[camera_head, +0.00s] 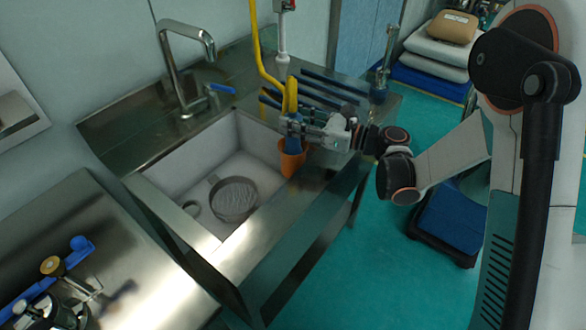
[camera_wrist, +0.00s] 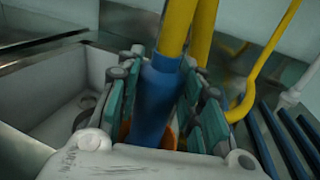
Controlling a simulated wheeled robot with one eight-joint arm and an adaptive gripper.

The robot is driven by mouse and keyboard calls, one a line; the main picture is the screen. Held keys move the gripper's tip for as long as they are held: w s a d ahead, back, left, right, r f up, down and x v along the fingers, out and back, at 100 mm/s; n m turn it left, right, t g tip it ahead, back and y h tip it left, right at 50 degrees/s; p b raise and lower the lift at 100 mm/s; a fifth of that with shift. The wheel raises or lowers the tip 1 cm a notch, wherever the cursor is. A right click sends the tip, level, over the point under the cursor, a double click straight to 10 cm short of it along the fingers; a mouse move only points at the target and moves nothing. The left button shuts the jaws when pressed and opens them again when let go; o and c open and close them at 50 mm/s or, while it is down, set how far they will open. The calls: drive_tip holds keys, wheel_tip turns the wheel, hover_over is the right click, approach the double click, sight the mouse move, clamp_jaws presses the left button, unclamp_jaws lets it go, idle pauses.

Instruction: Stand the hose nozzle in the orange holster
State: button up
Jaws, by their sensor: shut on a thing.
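The hose nozzle (camera_head: 293,144) is blue, with a yellow hose (camera_head: 291,96) rising from its top. It stands roughly upright. My gripper (camera_head: 294,128) is shut on it; in the wrist view its teal finger pads flank the blue nozzle body (camera_wrist: 153,100). The orange holster (camera_head: 291,161) is at the right edge of the sink basin, directly below my gripper. The nozzle's lower end overlaps the holster's mouth; how deep it sits is hidden. In the wrist view only slivers of the orange holster rim (camera_wrist: 124,131) show beside the nozzle.
Dark blue bars (camera_head: 325,80) lie on the counter at right, near a glass-like upright device (camera_head: 380,88). The yellow hose loops overhead.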

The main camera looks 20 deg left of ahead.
drive_tip(key=o, duration=1.2)
drive_tip(key=shift+c, duration=0.2)
drive_tip(key=d, duration=0.4)
drive_tip(key=s+d, duration=0.1)
drive_tip(key=d, duration=0.7)
drive_tip(key=shift+s, duration=0.25)
